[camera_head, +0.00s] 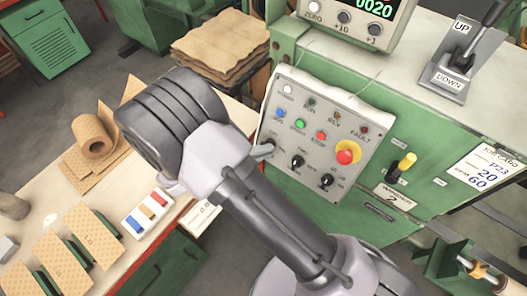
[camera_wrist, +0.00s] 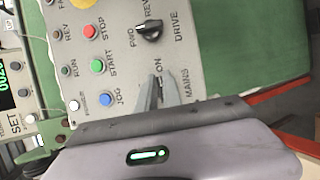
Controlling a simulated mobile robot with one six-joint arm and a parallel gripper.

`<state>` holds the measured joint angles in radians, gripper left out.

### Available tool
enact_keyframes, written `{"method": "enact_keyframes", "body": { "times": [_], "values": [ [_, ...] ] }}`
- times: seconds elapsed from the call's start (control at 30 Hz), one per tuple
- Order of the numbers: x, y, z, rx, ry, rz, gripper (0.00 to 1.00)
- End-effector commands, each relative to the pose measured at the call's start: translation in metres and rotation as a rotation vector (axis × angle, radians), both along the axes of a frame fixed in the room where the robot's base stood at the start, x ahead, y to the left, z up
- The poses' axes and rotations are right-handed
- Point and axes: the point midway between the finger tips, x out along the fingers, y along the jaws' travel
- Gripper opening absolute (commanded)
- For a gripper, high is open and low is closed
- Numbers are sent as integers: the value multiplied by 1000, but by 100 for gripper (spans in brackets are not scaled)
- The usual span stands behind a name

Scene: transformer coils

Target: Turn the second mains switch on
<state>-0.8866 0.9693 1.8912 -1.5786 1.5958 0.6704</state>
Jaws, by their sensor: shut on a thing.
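The grey control panel (camera_head: 312,133) is on the green machine front. It also shows, turned on its side, in the wrist view (camera_wrist: 115,25). My gripper (camera_wrist: 158,92) is shut at the panel, beside the labels "ON" and "MAINS". The mains switch is mostly hidden between its fingers, and I cannot make out its angle. In the head view my gripper (camera_head: 263,150) reaches the panel's lower left edge, partly hidden by my wrist. A "WINDER 2" label (camera_head: 393,196) is on the same machine front, right of the panel.
Close to my fingers are the black drive knob (camera_wrist: 150,31), the blue jog button (camera_wrist: 106,98) and the green start button (camera_wrist: 97,66). A red emergency stop (camera_head: 346,153) and a yellow-tipped lever (camera_head: 405,163) stand further right. A workbench (camera_head: 95,185) lies left.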

Motion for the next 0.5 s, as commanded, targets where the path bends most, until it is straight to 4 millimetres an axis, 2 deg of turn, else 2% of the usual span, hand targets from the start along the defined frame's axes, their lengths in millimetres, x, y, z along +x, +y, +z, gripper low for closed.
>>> {"method": "enact_keyframes", "body": {
  "times": [0.5],
  "values": [
    [0,0,0,20,-15,-10,0]
  ]
}}
